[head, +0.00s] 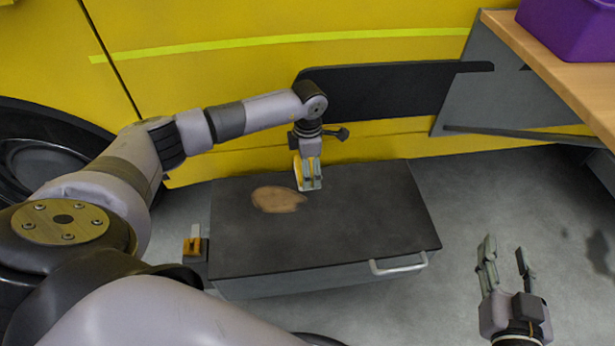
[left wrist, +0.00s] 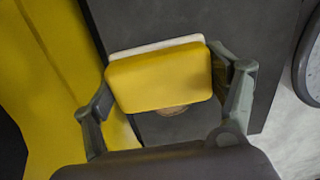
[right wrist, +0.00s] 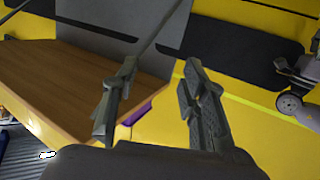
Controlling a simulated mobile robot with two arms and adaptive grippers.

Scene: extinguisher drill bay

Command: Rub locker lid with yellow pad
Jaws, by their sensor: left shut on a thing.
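The locker is a grey box with a dark lid (head: 330,235) in the middle of the head view. A tan, irregular stain (head: 278,199) lies on the lid's far left part. My left gripper (head: 309,184) is shut on the yellow pad (left wrist: 160,80), which has a white layer along one side. The pad is at the right edge of the stain, at or just above the lid; I cannot tell if it touches. In the left wrist view the pad hides most of the stain (left wrist: 172,110). My right gripper (head: 506,262) is open and empty, right of the locker.
A yellow vehicle side (head: 230,80) with a black panel (head: 390,92) stands behind the locker. A wooden shelf (head: 565,75) with a purple bin (head: 572,28) is at the upper right. An orange-and-grey fixture (head: 193,243) sits at the locker's left side. Grey floor is clear between locker and shelf.

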